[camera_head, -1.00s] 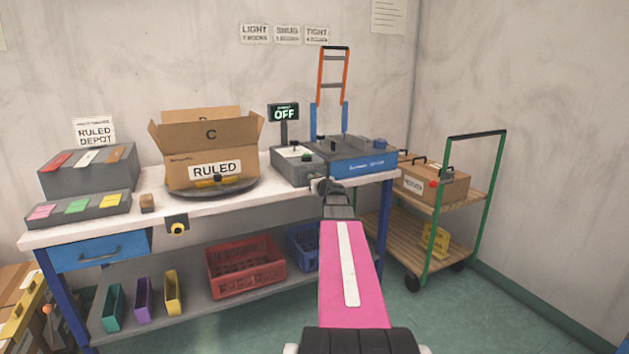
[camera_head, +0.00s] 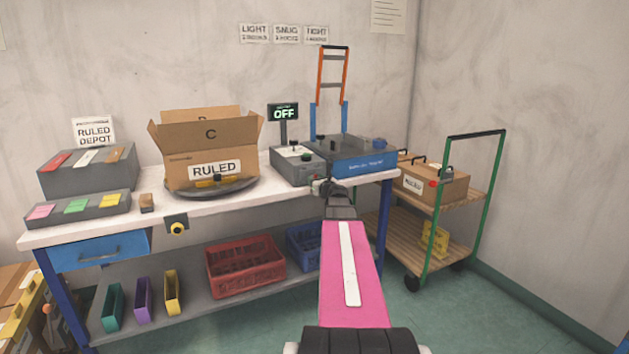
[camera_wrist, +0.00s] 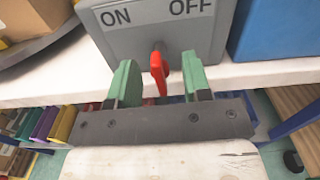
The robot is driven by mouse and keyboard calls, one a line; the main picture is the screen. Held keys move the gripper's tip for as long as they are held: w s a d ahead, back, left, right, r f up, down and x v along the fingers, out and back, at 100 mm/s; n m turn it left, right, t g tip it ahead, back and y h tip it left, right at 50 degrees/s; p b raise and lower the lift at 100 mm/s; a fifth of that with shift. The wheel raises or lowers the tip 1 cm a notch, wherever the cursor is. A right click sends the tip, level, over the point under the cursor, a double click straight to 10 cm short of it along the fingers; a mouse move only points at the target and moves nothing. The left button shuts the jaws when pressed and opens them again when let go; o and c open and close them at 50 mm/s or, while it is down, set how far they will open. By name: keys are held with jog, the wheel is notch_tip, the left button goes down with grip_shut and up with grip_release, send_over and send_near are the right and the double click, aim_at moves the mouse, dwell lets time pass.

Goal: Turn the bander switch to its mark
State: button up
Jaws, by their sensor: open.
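The bander's grey control box (camera_head: 297,168) stands on the white bench, with a small display (camera_head: 284,113) above it reading OFF. In the wrist view its front face (camera_wrist: 150,38) carries the labels ON at left and OFF at right. A red switch lever (camera_wrist: 159,72) sticks out below and between the labels.
The blue bander base (camera_head: 360,166) stands right of the control box. An open cardboard box (camera_head: 207,150) labelled RULED sits on a dark turntable (camera_head: 240,188) to the left. A green-framed cart (camera_head: 470,205) stands at the right. Red (camera_head: 243,268) and blue crates are on the lower shelf.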

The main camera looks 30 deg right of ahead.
jog(key=s, duration=0.8)
jog(key=shift+s, duration=0.4)
